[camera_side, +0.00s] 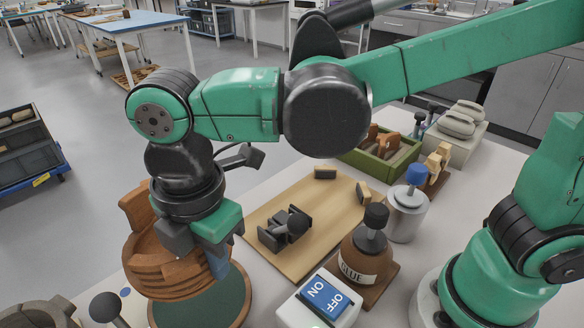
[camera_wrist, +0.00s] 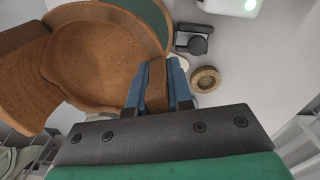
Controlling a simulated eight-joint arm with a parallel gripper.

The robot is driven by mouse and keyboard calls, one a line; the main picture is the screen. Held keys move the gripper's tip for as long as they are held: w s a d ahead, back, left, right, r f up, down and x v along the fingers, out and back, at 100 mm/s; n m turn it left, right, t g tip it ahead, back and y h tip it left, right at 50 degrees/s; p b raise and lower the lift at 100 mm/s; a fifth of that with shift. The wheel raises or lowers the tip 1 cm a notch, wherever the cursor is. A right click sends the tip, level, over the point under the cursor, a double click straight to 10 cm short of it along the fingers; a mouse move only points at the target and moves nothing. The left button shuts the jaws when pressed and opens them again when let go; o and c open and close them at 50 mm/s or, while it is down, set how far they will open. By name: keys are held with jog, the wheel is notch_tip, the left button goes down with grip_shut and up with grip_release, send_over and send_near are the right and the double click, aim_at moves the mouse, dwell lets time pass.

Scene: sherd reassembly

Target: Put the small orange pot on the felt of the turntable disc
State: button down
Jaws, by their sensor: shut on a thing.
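The orange pot (camera_side: 172,262) is a terracotta bowl with a broken, uneven rim, one piece standing taller at the left. It also shows from above in the wrist view (camera_wrist: 95,60), its inside empty. My gripper (camera_side: 217,262) is shut on the pot's wall; in the wrist view the wall stands between its blue fingers (camera_wrist: 157,88). The turntable disc has green felt (camera_side: 205,305) and a brown rim (camera_side: 246,300). The pot overlaps the disc's far left part in the side view. I cannot tell whether its base touches the felt.
An ON/OFF switch box (camera_side: 322,300) stands right of the disc, with a glue pot (camera_side: 362,265) beyond it. A wooden board (camera_side: 330,205) bears a dark clamp-like tool (camera_side: 285,230) and sherds. A dark knob (camera_side: 105,307) is left of the disc. A green crate (camera_side: 375,160) holds sherds.

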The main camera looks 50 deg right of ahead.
notch_tip(320, 180, down, 9)
dwell(0.5)
jog(key=shift+f, duration=0.1)
jog(key=c, duration=0.8)
grip_release()
notch_tip(320, 180, up, 12)
jog(key=shift+s+f, duration=0.1)
jog(key=shift+f, duration=0.05)
jog(key=shift+d+r, duration=0.2)
jog(key=shift+d, duration=0.05)
jog(key=w+d+f+m+t, duration=0.1)
jog(key=d+m+t, duration=0.2)
jog(key=d+m, duration=0.7)
jog(key=w+d+f+m+t, duration=0.1)
jog(key=d+m+t, duration=0.3)
jog(key=d+m, duration=0.7)
jog(key=shift+w+d+f, duration=0.15)
jog(key=shift+f, duration=0.2)
